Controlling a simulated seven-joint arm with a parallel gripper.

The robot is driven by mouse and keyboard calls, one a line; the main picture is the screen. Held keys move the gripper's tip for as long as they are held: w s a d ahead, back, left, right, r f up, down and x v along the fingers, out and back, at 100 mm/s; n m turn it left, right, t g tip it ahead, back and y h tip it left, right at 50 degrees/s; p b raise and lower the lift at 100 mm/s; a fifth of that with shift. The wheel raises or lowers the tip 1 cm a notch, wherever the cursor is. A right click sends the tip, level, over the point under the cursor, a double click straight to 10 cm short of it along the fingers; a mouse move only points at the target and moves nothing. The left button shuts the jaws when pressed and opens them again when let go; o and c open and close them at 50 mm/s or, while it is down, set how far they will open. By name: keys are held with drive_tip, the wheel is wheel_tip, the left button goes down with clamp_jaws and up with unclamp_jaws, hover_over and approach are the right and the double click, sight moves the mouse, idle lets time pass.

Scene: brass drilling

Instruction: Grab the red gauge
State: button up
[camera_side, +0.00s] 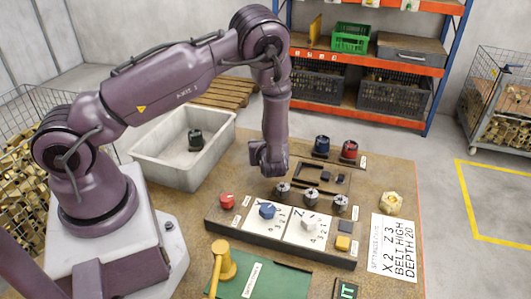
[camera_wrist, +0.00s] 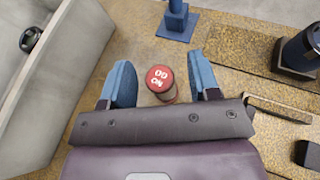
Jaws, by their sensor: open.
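In the wrist view, a red gauge (camera_wrist: 160,82) stands on the brown tabletop. Its round red top carries white lettering, seen upside down. My gripper (camera_wrist: 160,72) is open, with one blue finger on each side of the red gauge and visible gaps between. How far the fingertips reach down beside it is hard to tell. In the side view my gripper (camera_side: 268,168) is low over the table between the white bin and the slotted holder. The red gauge is not visible there, apparently behind my gripper.
A blue stand (camera_wrist: 178,22) is just beyond the red gauge. The grey-white bin (camera_side: 150,143) holds a dark tool. A control panel (camera_side: 280,240) with knobs lies in front.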

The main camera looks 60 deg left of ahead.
drive_tip(key=shift+x, duration=0.95)
drive_tip(key=shift+c, duration=0.5)
drive_tip(key=c, duration=0.9)
drive_tip(key=shift+c, duration=0.2)
